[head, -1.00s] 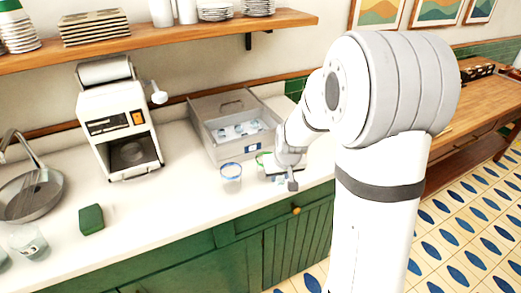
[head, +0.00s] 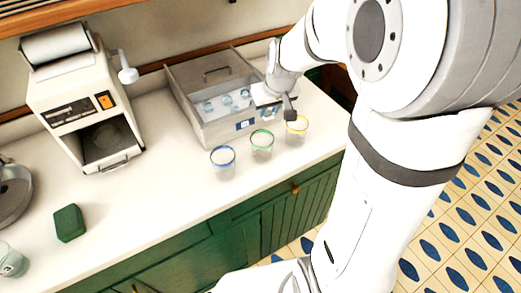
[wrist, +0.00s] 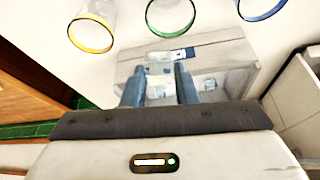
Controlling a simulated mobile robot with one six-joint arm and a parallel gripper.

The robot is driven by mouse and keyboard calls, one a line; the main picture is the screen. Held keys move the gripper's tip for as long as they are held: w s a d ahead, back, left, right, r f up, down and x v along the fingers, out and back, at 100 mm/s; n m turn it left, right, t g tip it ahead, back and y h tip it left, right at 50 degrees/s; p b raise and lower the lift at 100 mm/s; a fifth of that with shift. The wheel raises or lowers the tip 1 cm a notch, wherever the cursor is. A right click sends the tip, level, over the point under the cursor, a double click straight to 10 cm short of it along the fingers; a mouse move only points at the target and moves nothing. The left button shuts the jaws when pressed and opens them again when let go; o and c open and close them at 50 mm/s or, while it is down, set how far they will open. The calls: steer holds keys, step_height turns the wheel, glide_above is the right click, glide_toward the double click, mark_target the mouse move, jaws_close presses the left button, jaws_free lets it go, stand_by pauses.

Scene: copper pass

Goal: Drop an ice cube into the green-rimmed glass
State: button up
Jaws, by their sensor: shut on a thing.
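The green-rimmed glass (head: 262,147) stands upright on the white counter, between the blue-rimmed glass (head: 223,164) and the yellow-rimmed glass (head: 296,130). In the wrist view the green-rimmed glass (wrist: 170,18) is at the top, ahead of the fingertips. My gripper (head: 289,110) is above the right front of the metal ice bin (head: 213,133), behind the yellow-rimmed glass. In the wrist view my gripper (wrist: 160,72) is shut on a clear, pale ice cube (wrist: 159,69) between its blue-grey fingers. Several ice cubes (head: 227,101) lie in the bin.
A white machine (head: 80,100) stands at the left on the counter. A green block (head: 69,222) lies near the front left edge. The counter between block and blue-rimmed glass is clear.

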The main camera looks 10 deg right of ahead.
steer(key=shift+f+b, duration=0.6)
steer(key=shift+f, duration=0.8)
steer(key=shift+s, duration=0.1)
steer(key=o, duration=1)
steer(key=shift+r, duration=0.1)
steer(key=b+v, duration=0.1)
steer(key=v, duration=0.6)
steer(key=shift+s+r, duration=0.2)
steer(key=shift+r, duration=0.15)
